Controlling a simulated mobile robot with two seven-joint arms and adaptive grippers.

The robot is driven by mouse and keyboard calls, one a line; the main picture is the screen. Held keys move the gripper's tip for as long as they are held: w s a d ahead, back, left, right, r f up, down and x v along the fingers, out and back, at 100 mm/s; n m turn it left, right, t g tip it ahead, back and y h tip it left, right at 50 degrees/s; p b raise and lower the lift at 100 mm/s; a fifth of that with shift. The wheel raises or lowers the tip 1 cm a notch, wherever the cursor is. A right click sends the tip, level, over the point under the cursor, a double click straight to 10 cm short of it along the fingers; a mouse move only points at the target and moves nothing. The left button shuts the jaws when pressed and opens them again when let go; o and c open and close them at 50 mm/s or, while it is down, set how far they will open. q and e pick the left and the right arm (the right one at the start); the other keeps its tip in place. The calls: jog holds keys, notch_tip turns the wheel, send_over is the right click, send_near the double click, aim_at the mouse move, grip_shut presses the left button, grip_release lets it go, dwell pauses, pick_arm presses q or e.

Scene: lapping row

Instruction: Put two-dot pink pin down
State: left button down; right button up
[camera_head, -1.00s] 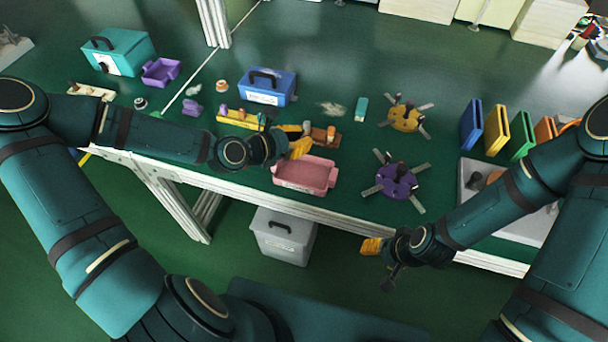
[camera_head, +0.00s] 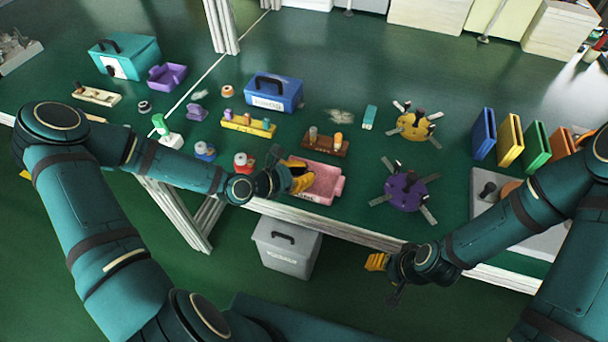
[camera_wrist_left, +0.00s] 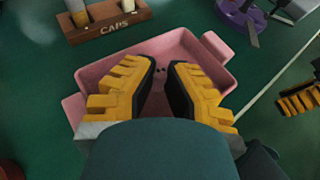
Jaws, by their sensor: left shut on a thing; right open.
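The pink tray (camera_head: 325,186) is near the table's front edge, and it fills the middle of the left wrist view (camera_wrist_left: 205,55). My left gripper (camera_head: 299,177) is over the tray's left part, its yellow fingers pointing down into it. In the left wrist view the left gripper (camera_wrist_left: 160,75) is shut on the pink pin (camera_wrist_left: 160,67). Only small dark dots show between the fingertips; the pin's pink blends with the tray, so whether it touches the tray floor I cannot tell. My right gripper (camera_head: 376,262) is open and empty, in front of the table edge.
A brown caps rack (camera_head: 326,146) stands just behind the tray, and a yellow rack (camera_head: 248,125) further left. A red-and-white bottle (camera_head: 243,162) is close to my left wrist. A purple spider-like fixture (camera_head: 405,191) lies right of the tray, with clear green table between.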

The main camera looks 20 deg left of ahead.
pick_arm(q)
jog(key=shift+r, duration=0.1)
jog(key=c, duration=1)
grip_release()
jog(key=shift+c, duration=0.2)
